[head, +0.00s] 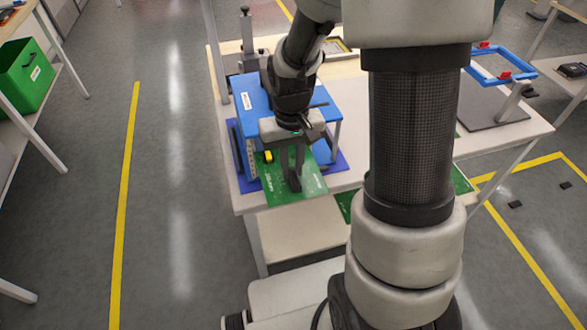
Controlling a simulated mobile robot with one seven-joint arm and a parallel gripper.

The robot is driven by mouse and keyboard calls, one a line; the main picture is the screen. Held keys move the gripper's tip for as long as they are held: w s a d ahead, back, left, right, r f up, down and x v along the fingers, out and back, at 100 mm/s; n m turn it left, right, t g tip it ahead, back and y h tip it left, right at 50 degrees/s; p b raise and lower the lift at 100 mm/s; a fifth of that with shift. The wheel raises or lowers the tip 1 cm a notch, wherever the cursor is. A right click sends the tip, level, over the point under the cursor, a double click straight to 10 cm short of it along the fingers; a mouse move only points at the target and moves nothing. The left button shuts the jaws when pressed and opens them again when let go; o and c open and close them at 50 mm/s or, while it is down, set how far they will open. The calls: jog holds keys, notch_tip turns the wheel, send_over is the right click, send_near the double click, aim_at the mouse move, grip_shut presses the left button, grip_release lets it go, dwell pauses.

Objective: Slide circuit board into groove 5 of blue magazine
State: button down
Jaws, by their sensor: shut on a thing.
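The blue magazine (258,94) stands upright near the left end of the table, on a darker blue base. A strip with small marks runs down its left front edge; I cannot read any groove number. My gripper (294,182) is in front of the magazine, pointing down, and shut on the green circuit board (312,187). The board lies flat, its near edge sticking out past the table's front edge. Its far part reaches toward the magazine's open front. My gripper and arm hide much of that opening, so I cannot tell whether the board is inside a groove.
The table (405,163) has free room right of the magazine. A blue frame with red clamps (497,66) stands above a dark mat (487,107) at the right. More green boards (461,182) show low behind my arm. A green bin (25,76) sits far left.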

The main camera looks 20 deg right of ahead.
jog(key=shift+w, duration=0.45)
jog(key=shift+w, duration=0.1)
jog(key=shift+w, duration=0.8)
jog(key=shift+w, duration=0.2)
jog(key=shift+w, duration=0.7)
jog(key=shift+w, duration=0.1)
jog(key=shift+w, duration=0.85)
jog(key=shift+w, duration=0.1)
